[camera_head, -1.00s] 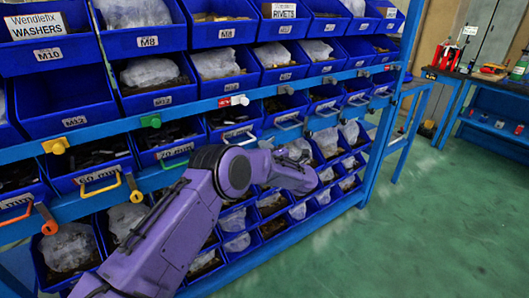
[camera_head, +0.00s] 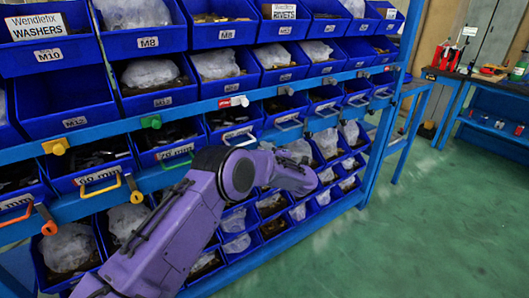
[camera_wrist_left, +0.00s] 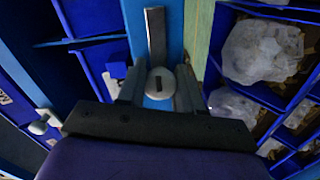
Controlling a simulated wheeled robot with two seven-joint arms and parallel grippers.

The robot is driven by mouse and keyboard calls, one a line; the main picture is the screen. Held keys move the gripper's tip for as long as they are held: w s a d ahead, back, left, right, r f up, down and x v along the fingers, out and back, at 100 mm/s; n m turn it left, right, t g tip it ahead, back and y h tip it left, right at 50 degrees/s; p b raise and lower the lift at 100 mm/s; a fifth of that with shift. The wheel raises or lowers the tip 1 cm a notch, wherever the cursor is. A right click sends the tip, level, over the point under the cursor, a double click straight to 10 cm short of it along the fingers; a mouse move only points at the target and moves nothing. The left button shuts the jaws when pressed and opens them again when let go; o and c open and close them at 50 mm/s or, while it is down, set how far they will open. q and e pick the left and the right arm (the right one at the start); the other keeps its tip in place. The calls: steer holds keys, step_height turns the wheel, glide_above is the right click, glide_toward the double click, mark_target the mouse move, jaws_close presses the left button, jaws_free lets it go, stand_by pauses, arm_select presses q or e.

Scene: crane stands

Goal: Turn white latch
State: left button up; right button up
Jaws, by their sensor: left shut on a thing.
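A white latch (camera_wrist_left: 159,82) with a dark slot in its face shows in the middle of the left wrist view, below a grey metal strip on a blue upright. My left gripper (camera_wrist_left: 160,92) has one finger on each side of it and is shut on it. In the head view my purple left arm reaches across the rack, and its gripper is hidden behind the forearm. Another white latch (camera_head: 234,101) sits on the upper rail there, clear of the arm. My right gripper is not in view.
Blue bins (camera_head: 65,97) with bagged parts fill the rack around the arm. Green (camera_head: 151,121), yellow (camera_head: 56,146) and orange (camera_head: 134,188) latches sit on the rails. A workbench (camera_head: 487,82) stands at the right. The green floor (camera_head: 400,235) is clear.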

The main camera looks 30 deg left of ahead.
arm_select(q)
steer(key=shift+w+d+r, duration=0.1)
steer(key=shift+w+r, duration=0.05)
steer(key=shift+r, duration=0.15)
steer(key=o, duration=1)
steer(key=shift+w+d+f, duration=0.1)
steer(key=shift+f, duration=0.05)
steer(key=b+v, duration=0.1)
steer(key=v, duration=0.9)
steer(key=shift+s+d+f, duration=0.1)
steer(key=shift+s+d, duration=0.05)
steer(key=shift+s, duration=0.05)
